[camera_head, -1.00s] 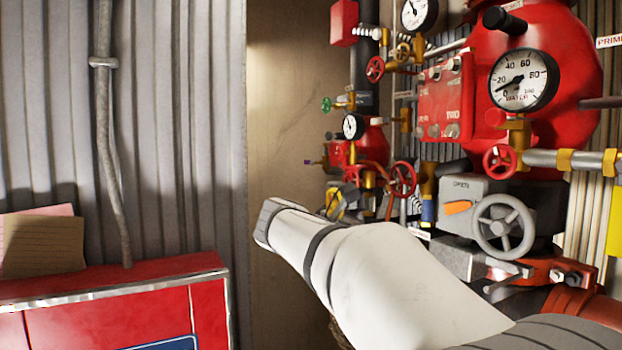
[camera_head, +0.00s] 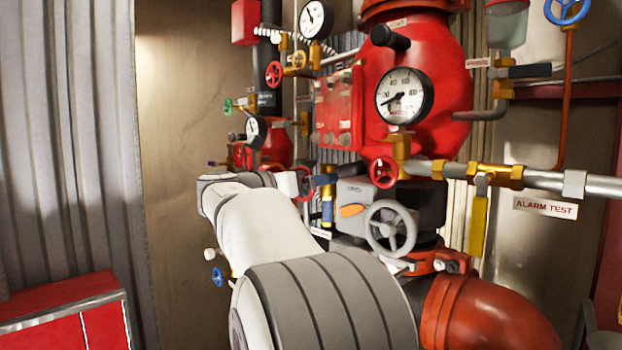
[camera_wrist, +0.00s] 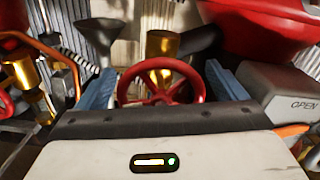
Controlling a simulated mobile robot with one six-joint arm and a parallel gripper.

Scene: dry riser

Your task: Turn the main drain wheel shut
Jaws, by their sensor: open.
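A red handwheel (camera_wrist: 160,96) stands between the fingers of my gripper (camera_wrist: 159,72) in the wrist view. I take it for the main drain wheel, though no label on it is readable. My fingers are blue, spread wide, one on each side of the rim with gaps. The wheel's lower part is hidden by my gripper body. In the head view a red rim (camera_head: 307,184) shows partly behind my gripper, left of the grey valve box.
A grey handwheel (camera_head: 390,228) sits on the box marked OPEN (camera_wrist: 290,95), close right of my gripper. Another red wheel (camera_head: 383,172) and a water gauge (camera_head: 404,96) are above it. A brass fitting (camera_wrist: 27,75) is to the left. A red cabinet (camera_head: 65,305) stands at lower left.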

